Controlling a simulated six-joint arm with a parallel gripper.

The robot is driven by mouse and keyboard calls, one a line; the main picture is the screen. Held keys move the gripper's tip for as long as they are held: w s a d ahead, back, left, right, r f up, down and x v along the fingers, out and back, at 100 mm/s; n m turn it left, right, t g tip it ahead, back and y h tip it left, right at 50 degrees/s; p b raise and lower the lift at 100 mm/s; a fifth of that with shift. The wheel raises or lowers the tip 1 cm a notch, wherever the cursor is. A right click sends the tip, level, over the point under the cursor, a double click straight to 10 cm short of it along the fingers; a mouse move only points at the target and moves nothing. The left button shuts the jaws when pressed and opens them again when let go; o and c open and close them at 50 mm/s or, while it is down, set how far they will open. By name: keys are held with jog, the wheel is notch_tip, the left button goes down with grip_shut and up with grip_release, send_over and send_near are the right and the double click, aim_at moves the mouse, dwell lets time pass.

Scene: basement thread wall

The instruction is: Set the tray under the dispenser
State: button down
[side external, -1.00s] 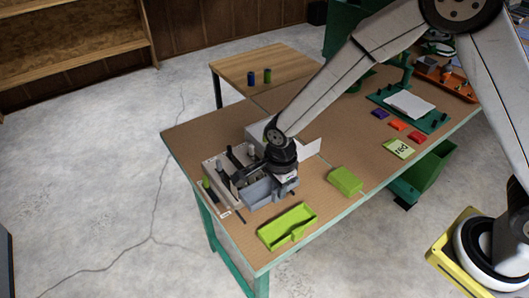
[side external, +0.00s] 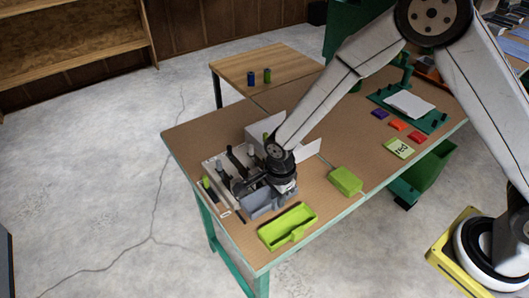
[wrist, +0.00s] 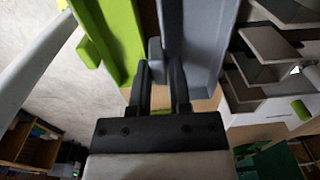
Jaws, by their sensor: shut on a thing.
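A grey tray (side external: 262,206) is at the near side of the dispenser (side external: 238,181), which has dark stepped parts and upright posts on a pale base. My gripper (wrist: 160,78) is shut on a small tab at the side of the grey tray, whose long trough also fills the middle of the wrist view (wrist: 196,50). In the side view my gripper (side external: 284,190) covers part of the tray and dispenser. The dispenser's dark steps (wrist: 268,58) are right of the tray in the wrist view. I cannot tell whether the tray touches the table.
A bright green tray (side external: 287,228) lies close in front, at the table's near edge; it is left in the wrist view (wrist: 120,36). A green block (side external: 345,181) stands to the right. White panels (side external: 303,151) stand behind my gripper. Bare tabletop (side external: 325,205) lies between.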

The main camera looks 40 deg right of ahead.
jog(key=shift+f, duration=0.55)
dwell(0.4)
jog(key=shift+f, duration=0.7)
jog(key=shift+f, duration=0.45)
jog(key=shift+c, duration=2.4)
grip_release()
jog(key=shift+r, duration=0.1)
jog(key=shift+r, duration=3.4)
